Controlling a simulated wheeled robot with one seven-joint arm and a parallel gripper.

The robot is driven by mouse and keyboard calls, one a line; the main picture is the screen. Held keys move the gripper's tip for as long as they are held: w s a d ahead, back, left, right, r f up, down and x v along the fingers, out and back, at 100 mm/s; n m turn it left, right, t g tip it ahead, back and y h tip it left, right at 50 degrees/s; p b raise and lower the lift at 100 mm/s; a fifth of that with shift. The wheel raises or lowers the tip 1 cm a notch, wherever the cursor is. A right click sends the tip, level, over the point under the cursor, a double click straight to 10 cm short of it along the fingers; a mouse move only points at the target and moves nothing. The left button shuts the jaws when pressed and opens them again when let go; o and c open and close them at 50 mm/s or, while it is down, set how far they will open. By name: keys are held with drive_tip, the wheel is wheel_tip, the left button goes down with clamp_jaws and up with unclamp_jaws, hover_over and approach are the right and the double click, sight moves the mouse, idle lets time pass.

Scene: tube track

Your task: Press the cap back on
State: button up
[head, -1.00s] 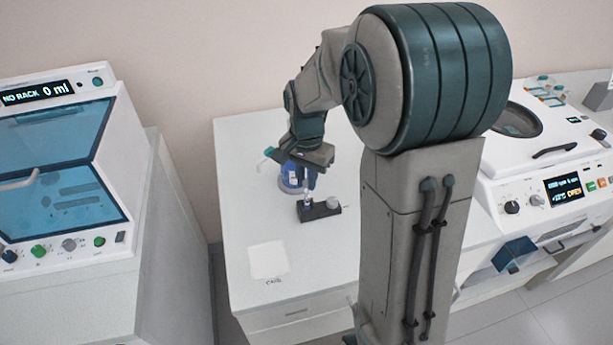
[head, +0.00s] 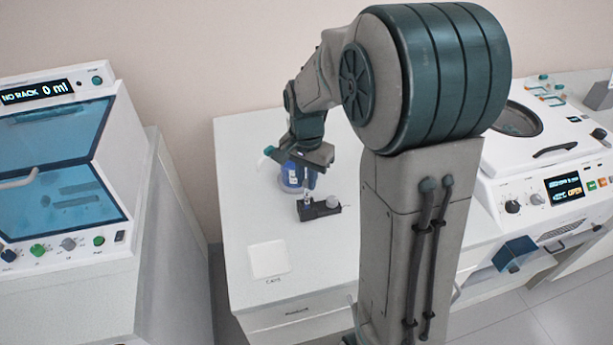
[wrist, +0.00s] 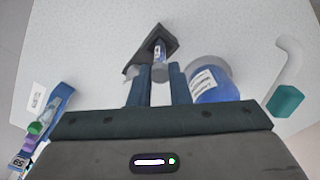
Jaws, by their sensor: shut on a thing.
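A small tube (head: 307,200) stands in a black holder (head: 325,210) on the white bench, and the holder has a pale round knob at one end. In the wrist view the tube (wrist: 160,62) shows between my fingers, over the dark holder (wrist: 163,40). My gripper (head: 309,178) points down right above the tube. Its fingers (wrist: 160,78) are close together, shut on a small greyish piece at the tube's top, which appears to be the cap. I cannot tell whether the cap is seated. The white pad labelled caps (head: 268,260) looks empty.
A blue bottle (head: 292,174) with a teal-tipped spout stands close behind the holder, beside my right finger in the wrist view (wrist: 212,82). A machine with a blue window (head: 60,165) stands left, and one with an open round bowl (head: 540,150) right.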

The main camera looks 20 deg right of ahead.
drive_tip(key=shift+f, duration=0.3)
idle(0.5)
drive_tip(key=o, duration=0.8)
drive_tip(key=shift+o, duration=0.2)
wheel_tip(320, 180, up, 14)
drive_tip(key=b, duration=0.1)
idle(0.5)
